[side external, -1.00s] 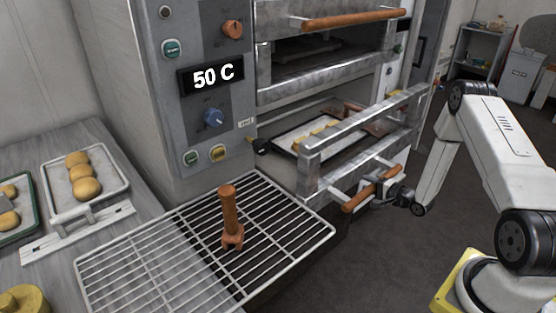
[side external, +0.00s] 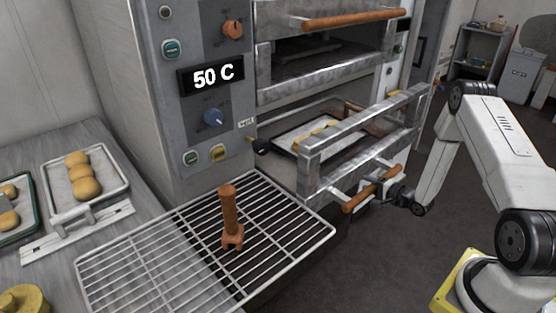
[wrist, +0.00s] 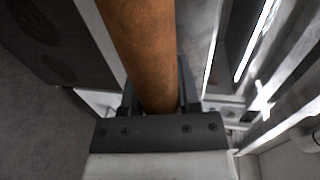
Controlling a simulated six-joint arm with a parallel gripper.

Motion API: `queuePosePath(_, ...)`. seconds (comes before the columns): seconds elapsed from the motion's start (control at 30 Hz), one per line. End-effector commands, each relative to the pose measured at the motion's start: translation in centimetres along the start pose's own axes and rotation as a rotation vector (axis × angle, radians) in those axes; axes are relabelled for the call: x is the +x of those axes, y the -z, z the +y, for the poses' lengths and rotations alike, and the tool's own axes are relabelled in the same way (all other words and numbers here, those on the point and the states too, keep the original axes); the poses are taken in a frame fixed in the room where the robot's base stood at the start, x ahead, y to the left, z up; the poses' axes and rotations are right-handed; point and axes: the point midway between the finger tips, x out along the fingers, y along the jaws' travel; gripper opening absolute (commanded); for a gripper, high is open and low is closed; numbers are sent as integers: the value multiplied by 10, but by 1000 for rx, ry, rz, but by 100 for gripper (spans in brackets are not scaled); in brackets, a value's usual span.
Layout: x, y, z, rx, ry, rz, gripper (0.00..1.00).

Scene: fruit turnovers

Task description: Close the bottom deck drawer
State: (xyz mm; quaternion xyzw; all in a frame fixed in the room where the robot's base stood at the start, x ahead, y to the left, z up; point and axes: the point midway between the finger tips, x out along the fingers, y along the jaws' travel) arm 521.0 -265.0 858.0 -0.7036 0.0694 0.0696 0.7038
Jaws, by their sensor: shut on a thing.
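The bottom deck drawer (side external: 310,178) of the oven stands pulled out, with a metal frame at its front. A tray (side external: 287,143) with yellowish pastries (side external: 318,135) lies inside it. The drawer's brown wooden handle (side external: 357,201) runs along the lower front. My gripper (side external: 385,187) is shut on this handle in the side view. In the wrist view the handle (wrist: 145,45) passes between the fingers of my gripper (wrist: 158,95), one finger on each side.
The upper deck (side external: 330,50) with its own wooden handle (side external: 352,18) is above. A wire rack (side external: 130,262) with an upright wooden-handled tool (side external: 229,215) stands in front of the oven. A tray of buns (side external: 112,163) lies on the left counter.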

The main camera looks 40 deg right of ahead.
Motion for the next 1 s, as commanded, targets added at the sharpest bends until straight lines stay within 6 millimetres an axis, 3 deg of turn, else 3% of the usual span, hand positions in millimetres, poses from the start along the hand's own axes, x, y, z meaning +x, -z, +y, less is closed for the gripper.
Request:
queuePosePath(0.37, 15, 0, -4, -2, 4, 1, 0)
queuePosePath(0.57, 44, 0, -10, -3, 4, -1, 0)
queuePosePath(1.0, 126, 0, -26, -4, 5, -1, 0)
